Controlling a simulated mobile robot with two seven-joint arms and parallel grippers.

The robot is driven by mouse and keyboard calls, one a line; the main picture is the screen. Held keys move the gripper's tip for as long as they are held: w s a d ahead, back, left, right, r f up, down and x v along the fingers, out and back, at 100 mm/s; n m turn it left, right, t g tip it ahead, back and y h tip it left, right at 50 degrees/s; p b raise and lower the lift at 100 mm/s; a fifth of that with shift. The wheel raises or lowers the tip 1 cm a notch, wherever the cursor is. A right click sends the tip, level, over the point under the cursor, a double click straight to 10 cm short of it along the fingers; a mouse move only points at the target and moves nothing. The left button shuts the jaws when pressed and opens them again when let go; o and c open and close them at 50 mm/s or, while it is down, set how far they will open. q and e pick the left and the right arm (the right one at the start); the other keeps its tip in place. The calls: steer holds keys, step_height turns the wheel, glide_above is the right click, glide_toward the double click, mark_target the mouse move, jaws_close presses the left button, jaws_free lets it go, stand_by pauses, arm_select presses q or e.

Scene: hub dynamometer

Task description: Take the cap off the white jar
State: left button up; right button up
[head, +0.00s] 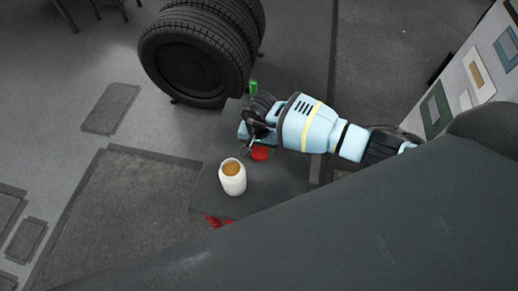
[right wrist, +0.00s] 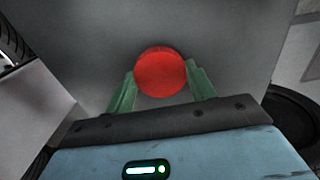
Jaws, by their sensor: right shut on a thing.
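The white jar (head: 232,179) stands upright on a dark grey tabletop (head: 285,178), with its mouth open and orange-brown inside. The round red cap (head: 260,153) is off the jar, up and to the right of it in the head view. My right gripper (head: 259,147) is shut on the cap. In the right wrist view the red cap (right wrist: 161,73) sits between the two green fingertips of the right gripper (right wrist: 160,80). Whether the cap touches the tabletop is unclear. My left gripper is not in view.
A stack of black tyres (head: 200,50) stands beyond the table. A small green object (head: 253,87) shows near the table's far end. A red item (head: 215,221) shows by the near edge. A panel with coloured frames (head: 475,72) is at the right. The tabletop right of the jar is clear.

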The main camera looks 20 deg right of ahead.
mark_target(259, 151)
steer(key=shift+f, duration=0.55)
steer(key=shift+f, duration=0.2)
steer(key=o, duration=1.1)
steer(key=shift+r, duration=0.1)
steer(key=shift+r, duration=0.2)
step_height(259, 151, up, 12)
steer(key=shift+f+p, duration=0.1)
steer(key=shift+p, duration=0.55)
